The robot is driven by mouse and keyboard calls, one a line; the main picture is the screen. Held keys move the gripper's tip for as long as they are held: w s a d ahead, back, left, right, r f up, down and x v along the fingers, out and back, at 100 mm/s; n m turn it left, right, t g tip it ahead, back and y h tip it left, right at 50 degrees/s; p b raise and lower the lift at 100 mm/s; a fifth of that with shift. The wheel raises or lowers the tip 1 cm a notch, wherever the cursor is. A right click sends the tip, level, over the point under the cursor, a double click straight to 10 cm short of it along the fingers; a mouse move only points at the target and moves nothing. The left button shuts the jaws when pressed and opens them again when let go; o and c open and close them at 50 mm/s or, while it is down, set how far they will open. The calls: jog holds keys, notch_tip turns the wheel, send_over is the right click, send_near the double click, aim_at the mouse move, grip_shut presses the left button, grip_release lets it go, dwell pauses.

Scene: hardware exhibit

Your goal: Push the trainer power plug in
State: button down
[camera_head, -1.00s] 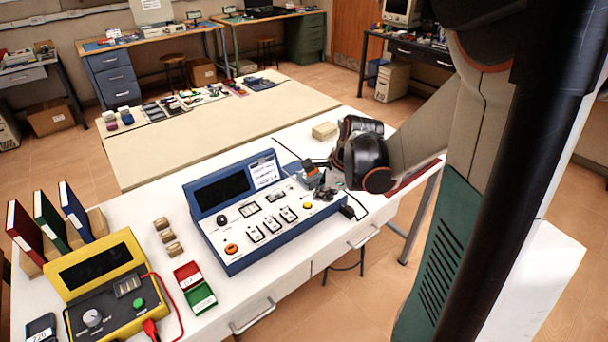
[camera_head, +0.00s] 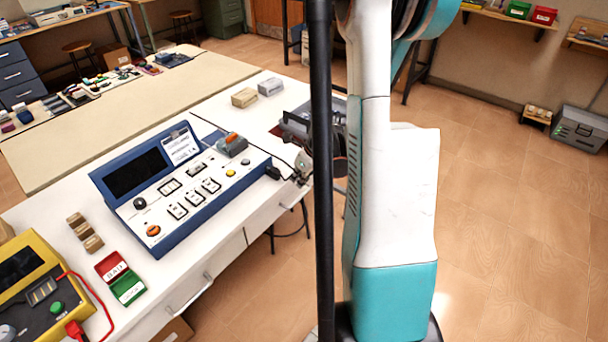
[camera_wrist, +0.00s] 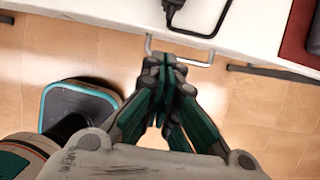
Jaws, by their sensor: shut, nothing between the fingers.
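The blue trainer (camera_head: 180,185) stands on the white table, with a dark screen and a panel of switches and knobs. A black power plug (camera_head: 273,171) is by its right end, and a black cable runs from it. I cannot tell whether it is fully seated. In the wrist view the plug (camera_wrist: 173,9) shows only partly at the top edge, with its cable looping right. My gripper (camera_wrist: 167,60) is shut and empty, by the table's front edge and apart from the plug. In the head view my gripper (camera_head: 303,167) is right of the plug, partly hidden by my arm.
The white table's drawer handle (camera_wrist: 180,50) lies close to my fingertips. A dark red item (camera_wrist: 298,35) is at the wrist view's right. Red and green boxes (camera_head: 121,278) and a yellow instrument (camera_head: 40,262) stand left of the trainer. Floor right of the table is clear.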

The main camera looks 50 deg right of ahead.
aim_at(279, 174)
jog(key=shift+w+a+f+b, duration=0.1)
jog(key=shift+w+f+b, duration=0.1)
jog(key=shift+w, duration=0.55)
jog(key=shift+w+a+f+b, duration=0.1)
jog(key=shift+w+f+b, duration=0.15)
jog(key=shift+w, duration=0.5)
jog(key=shift+w+a+f+b, duration=0.1)
jog(key=shift+w+f+b, duration=0.1)
jog(key=shift+w, duration=0.55)
jog(key=shift+w, duration=0.1)
jog(key=w, duration=0.2)
jog(key=shift+w, duration=0.35)
jog(key=shift+r, duration=0.1)
